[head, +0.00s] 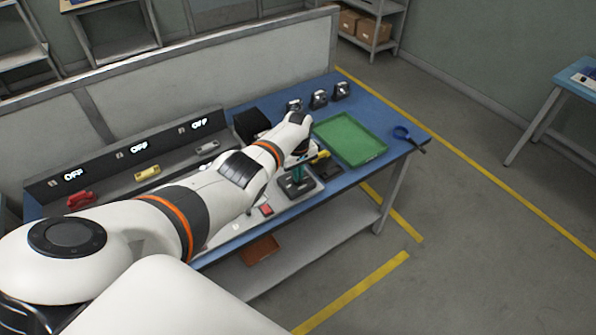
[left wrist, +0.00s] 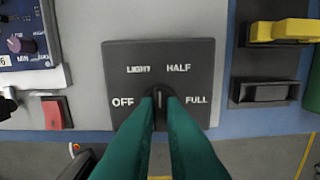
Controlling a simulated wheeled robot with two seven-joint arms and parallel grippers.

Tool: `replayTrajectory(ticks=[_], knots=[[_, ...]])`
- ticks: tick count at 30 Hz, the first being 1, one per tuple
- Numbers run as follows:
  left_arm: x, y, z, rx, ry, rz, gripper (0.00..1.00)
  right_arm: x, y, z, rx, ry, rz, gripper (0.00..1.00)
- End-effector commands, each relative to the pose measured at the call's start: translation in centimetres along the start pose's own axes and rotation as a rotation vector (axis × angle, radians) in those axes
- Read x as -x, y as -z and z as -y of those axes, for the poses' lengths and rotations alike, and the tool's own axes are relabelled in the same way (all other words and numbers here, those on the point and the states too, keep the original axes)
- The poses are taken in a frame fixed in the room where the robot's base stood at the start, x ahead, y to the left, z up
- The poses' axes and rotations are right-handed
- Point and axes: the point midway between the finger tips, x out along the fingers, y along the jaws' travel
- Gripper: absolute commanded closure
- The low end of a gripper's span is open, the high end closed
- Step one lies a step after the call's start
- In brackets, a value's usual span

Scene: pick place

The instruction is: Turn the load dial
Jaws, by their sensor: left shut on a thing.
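The load dial is a dark square plate (left wrist: 192,72) marked OFF, LIGHT, HALF and FULL in the left wrist view. Its small dark knob (left wrist: 160,96) has a pale line that points straight up, between LIGHT and HALF. My left gripper (left wrist: 160,94) has its green fingers shut on the knob, one on each side, and they hide part of it. In the head view the dial plate (head: 310,187) lies near the table's front edge, with my left gripper (head: 298,178) over it. My right gripper is not in view.
A red button (left wrist: 56,112) is left of the dial and a yellow handle (left wrist: 285,30) is to the right. A panel with OFF signs (head: 139,147) stands behind my arm.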

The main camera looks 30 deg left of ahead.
Motion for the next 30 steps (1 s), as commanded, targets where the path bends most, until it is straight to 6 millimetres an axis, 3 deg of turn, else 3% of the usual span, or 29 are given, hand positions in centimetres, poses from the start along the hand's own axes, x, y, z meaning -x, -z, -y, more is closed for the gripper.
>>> replayTrajectory(ticks=[30], knots=[[0.12, -0.08, 0.08, 0.965, 0.003, 0.001, 1.0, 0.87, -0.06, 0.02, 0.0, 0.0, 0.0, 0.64]])
